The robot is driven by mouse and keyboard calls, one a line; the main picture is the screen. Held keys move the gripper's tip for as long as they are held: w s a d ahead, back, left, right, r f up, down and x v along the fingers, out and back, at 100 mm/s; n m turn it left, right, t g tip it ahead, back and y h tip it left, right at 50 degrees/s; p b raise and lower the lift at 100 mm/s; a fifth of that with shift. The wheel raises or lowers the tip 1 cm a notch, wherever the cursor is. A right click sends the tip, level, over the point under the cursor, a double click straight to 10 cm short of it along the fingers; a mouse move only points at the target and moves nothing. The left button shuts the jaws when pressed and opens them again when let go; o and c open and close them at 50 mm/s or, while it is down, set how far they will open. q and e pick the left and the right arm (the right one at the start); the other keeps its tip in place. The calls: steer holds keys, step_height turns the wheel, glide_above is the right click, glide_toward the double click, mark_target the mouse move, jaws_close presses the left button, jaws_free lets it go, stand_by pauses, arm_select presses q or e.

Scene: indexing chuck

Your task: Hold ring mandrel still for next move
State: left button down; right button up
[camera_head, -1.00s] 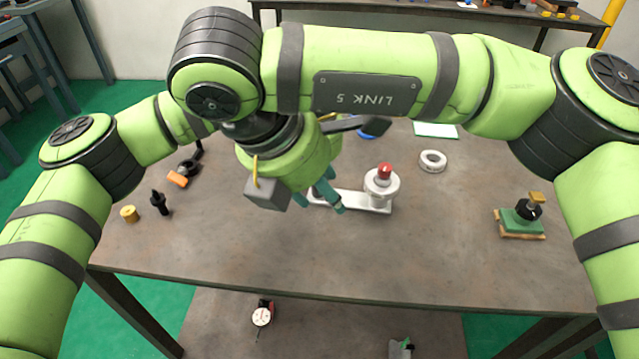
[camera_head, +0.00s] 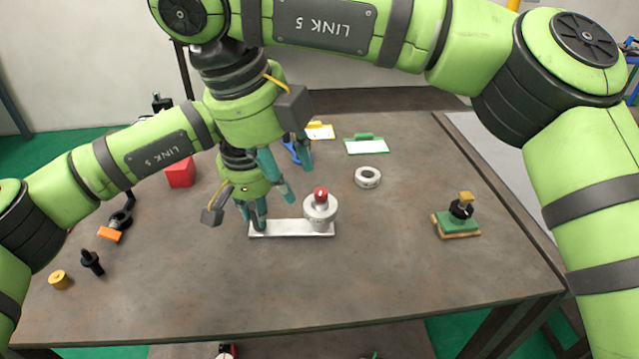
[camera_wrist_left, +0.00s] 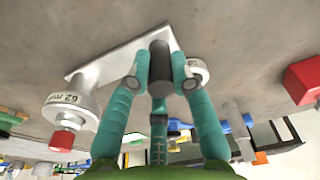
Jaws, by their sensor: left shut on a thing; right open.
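The ring mandrel seems to be the white flat bar (camera_head: 290,228) with a round white post (camera_head: 320,208), capped red, at its right end. In the left wrist view the post (camera_wrist_left: 70,108) is marked 62 mm. My left gripper (camera_head: 253,217) is at the bar's left end. In the left wrist view its fingers (camera_wrist_left: 161,82) are shut around a dark grey cylinder (camera_wrist_left: 160,58) at that end of the bar. My right gripper (camera_head: 290,178) is open and empty, above and in front of the left gripper in the picture, apart from the post.
A white ring (camera_head: 367,177) lies beyond the post to the right. A green block with a black knob (camera_head: 458,222) is at the right. A red box (camera_head: 180,173), an orange piece (camera_head: 109,233), a black peg (camera_head: 92,263) and a brass cylinder (camera_head: 60,279) are at the left. The front middle of the table is clear.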

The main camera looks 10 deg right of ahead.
step_height(320, 180, up, 2)
steer(key=w+d+n+y, duration=0.1)
steer(key=w+d+n, duration=0.1)
steer(key=n, duration=0.3)
steer(key=n+g+y, duration=0.1)
steer(key=n+y, duration=0.1)
steer(key=n, duration=0.1)
glide_toward(320, 192)
steer(key=f, duration=0.8)
steer(key=shift+w+f, duration=0.3)
steer(key=shift+w, duration=0.05)
jaws_close()
